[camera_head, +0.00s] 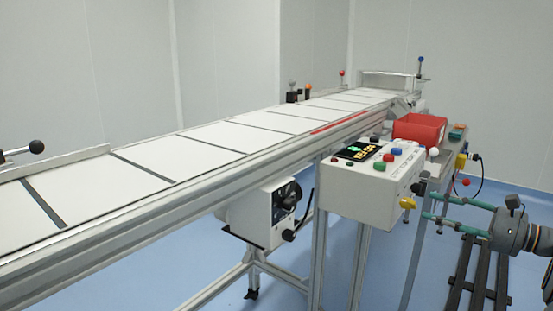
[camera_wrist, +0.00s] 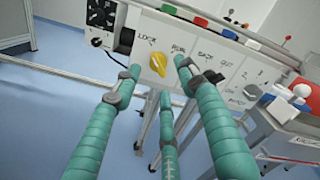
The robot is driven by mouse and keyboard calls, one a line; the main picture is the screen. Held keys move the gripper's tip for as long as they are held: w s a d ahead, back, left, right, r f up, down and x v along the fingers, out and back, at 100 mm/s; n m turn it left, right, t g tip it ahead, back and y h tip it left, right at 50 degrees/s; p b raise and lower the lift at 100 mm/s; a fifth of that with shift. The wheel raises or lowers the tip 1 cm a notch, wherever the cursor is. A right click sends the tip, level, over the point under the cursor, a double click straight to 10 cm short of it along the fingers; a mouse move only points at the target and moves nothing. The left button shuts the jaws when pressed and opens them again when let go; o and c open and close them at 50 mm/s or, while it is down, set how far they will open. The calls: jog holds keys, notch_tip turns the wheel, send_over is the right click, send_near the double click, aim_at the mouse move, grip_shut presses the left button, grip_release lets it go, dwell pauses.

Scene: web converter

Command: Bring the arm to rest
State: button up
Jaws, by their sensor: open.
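My gripper (camera_head: 428,205) is at the lower right of the head view, its teal fingers pointing left toward the white control box (camera_head: 352,196). In the wrist view my gripper (camera_wrist: 158,78) shows three teal fingers spread apart with nothing between them. A yellow selector knob (camera_head: 407,203) sits on the box's face, just beyond the fingertips. It also shows in the wrist view (camera_wrist: 155,67), between the upper fingertips, with labels such as LOCK and RUN around it. The fingers look apart from the knob, but the exact gap is hard to tell.
A long conveyor (camera_head: 205,140) with white panels runs from lower left to the back. A red bin (camera_head: 419,128) stands behind the control box. A smaller white box (camera_head: 262,213) hangs under the conveyor.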

aim_at(416, 206)
jog(key=w+a+m+p, duration=0.1)
jog(key=m+p, duration=0.3)
jog(key=m, duration=0.1)
jog(key=a+m+p, duration=0.1)
jog(key=m+p, duration=0.3)
jog(key=m, duration=0.1)
jog(key=w+a+m+p, duration=0.1)
jog(key=a+m+p, duration=0.1)
jog(key=m+p, duration=0.3)
jog(key=shift+w+r, duration=0.1)
jog(key=shift+w, duration=0.25)
jog(key=m+p, duration=0.1)
jog(key=m, duration=0.2)
jog(key=shift+a, duration=0.1)
jog(key=shift+s+d+f, duration=0.2)
jog(key=shift+s+d, duration=0.2)
jog(key=shift+d, duration=0.1)
jog(key=shift+d, duration=0.15)
